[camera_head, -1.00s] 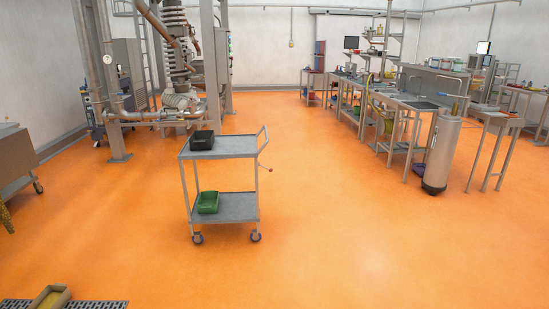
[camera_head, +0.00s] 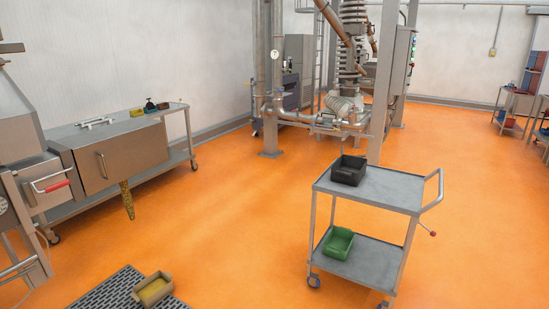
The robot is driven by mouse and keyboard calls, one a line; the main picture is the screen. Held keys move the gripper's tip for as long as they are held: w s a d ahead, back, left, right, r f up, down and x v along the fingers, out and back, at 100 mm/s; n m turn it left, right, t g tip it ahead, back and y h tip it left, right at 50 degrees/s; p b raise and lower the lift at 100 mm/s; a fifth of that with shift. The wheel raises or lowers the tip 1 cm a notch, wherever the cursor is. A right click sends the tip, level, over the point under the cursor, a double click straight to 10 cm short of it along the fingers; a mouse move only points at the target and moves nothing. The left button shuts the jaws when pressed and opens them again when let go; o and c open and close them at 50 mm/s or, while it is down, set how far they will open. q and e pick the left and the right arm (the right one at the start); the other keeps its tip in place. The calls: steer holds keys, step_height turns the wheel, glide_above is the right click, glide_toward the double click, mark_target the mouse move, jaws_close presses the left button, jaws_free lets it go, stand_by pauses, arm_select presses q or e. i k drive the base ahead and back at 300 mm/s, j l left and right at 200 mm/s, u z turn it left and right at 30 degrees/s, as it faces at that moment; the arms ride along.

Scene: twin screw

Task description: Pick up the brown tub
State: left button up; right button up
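A brown tub (camera_head: 153,290), open at the top with yellowish contents or a yellow inside, sits at the bottom left of the head view. It rests upright on a dark floor grate (camera_head: 108,291), near the grate's right edge. Neither of my grippers shows in the view, so nothing can be told of their state. The tub is in full view and nothing covers it.
A grey trolley (camera_head: 390,190) stands to the right with a black tub (camera_head: 349,170) on top and a green tub (camera_head: 338,243) below. A steel workbench (camera_head: 120,152) stands at left. Orange floor (camera_head: 235,215) between is clear.

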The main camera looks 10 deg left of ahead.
mark_target(159, 285)
steer(key=i+j+u, duration=0.2)
steer(key=i+u, duration=0.2)
steer(key=i+j+u, duration=0.1)
steer(key=i+u, duration=0.55)
steer(key=u, duration=0.15)
steer(key=i+l+u, duration=0.1)
steer(key=i+u, duration=0.3)
